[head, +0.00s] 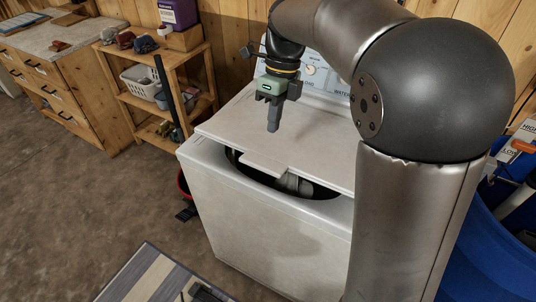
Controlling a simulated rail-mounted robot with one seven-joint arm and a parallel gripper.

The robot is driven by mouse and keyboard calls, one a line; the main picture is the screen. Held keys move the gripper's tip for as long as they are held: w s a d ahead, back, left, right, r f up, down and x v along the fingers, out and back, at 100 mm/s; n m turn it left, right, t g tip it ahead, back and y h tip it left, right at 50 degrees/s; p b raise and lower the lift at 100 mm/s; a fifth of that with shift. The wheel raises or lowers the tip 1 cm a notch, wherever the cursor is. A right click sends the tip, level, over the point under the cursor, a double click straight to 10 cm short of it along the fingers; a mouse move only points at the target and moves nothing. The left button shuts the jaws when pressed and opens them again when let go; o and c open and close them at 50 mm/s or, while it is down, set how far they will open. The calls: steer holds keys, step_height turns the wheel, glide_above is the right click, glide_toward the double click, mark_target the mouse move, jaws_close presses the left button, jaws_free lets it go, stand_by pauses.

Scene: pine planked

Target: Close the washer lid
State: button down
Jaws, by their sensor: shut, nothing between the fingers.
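The white washer (262,224) stands in the middle of the head view, with its control panel (314,72) at the back. Its white lid (290,143) is tilted at a low angle, with its front edge raised. A dark gap at the front shows part of the drum opening (300,186). My gripper (273,127) is shut and empty, pointing down over the lid's left part. I cannot tell whether the fingertips touch the lid. My arm hides the right part of the washer and lid.
A wooden shelf (160,103) with a white basket (142,83) stands behind left of the washer. A wooden cabinet (62,92) is farther left. A blue bin (500,262) stands at the right. A striped rug (150,277) lies in front; the floor at left is clear.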

mark_target(267, 166)
steer(key=p+x, duration=0.1)
steer(key=x, duration=0.8)
steer(key=shift+s+f, duration=0.1)
steer(key=shift+f, duration=0.25)
